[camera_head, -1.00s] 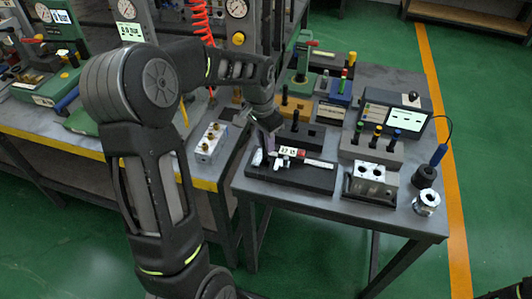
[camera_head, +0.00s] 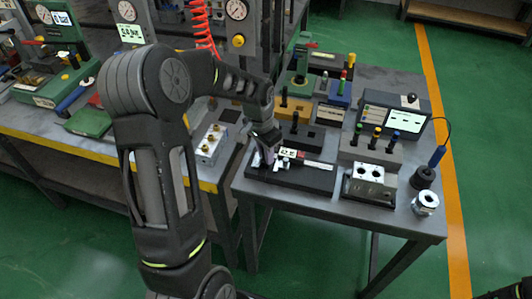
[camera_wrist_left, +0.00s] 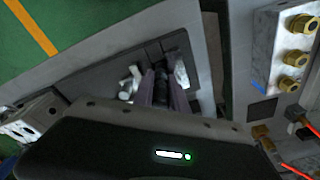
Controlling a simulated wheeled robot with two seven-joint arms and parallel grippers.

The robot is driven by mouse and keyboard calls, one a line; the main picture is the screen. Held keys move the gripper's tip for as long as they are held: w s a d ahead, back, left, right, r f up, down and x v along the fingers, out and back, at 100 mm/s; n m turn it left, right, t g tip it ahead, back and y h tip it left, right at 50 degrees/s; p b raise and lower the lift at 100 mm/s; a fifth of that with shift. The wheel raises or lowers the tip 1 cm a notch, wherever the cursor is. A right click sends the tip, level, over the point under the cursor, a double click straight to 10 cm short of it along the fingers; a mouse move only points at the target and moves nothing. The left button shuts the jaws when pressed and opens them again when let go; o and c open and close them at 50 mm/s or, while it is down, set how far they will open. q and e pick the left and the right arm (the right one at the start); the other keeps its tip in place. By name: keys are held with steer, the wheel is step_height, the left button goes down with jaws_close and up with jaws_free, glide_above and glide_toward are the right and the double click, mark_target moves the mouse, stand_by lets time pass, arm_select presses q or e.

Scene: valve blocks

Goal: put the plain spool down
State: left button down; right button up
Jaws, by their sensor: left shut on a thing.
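My left gripper (camera_head: 268,157) reaches down over the left end of a dark flat base (camera_head: 310,180) on the grey table. In the left wrist view, its two purplish fingers (camera_wrist_left: 162,84) are shut on a dark, round-looking piece (camera_wrist_left: 161,70), which seems to be the plain spool. Most of the piece is hidden by the fingers, and I cannot tell whether it touches the base. A small whitish metal fixture (camera_wrist_left: 129,83) stands right beside the fingers.
A metal block with two holes (camera_head: 368,182) stands right of the base, with a dark ring (camera_head: 424,177) and a silver ring (camera_head: 426,202) near the table's right edge. A rack of colour-topped pins (camera_head: 372,146) is behind. A valve block with brass fittings (camera_head: 211,143) is on the left bench.

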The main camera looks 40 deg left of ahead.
arm_select(q)
steer(key=shift+f, duration=0.25)
steer(key=shift+s+d+f+b, duration=0.1)
steer(key=shift+s+f+b, duration=0.25)
steer(key=shift+b, duration=0.15)
steer(key=c, duration=1.4)
jaws_free()
steer(key=shift+f, duration=0.1)
steer(key=shift+o, duration=0.3)
steer(key=shift+r+p, duration=0.55)
steer(key=shift+w+a+r, duration=0.2)
steer(key=shift+a+r, duration=0.05)
steer(key=shift+r, duration=0.1)
step_height(320, 180, up, 12)
steer(key=s+b, duration=0.1)
steer(key=shift+f, duration=0.2)
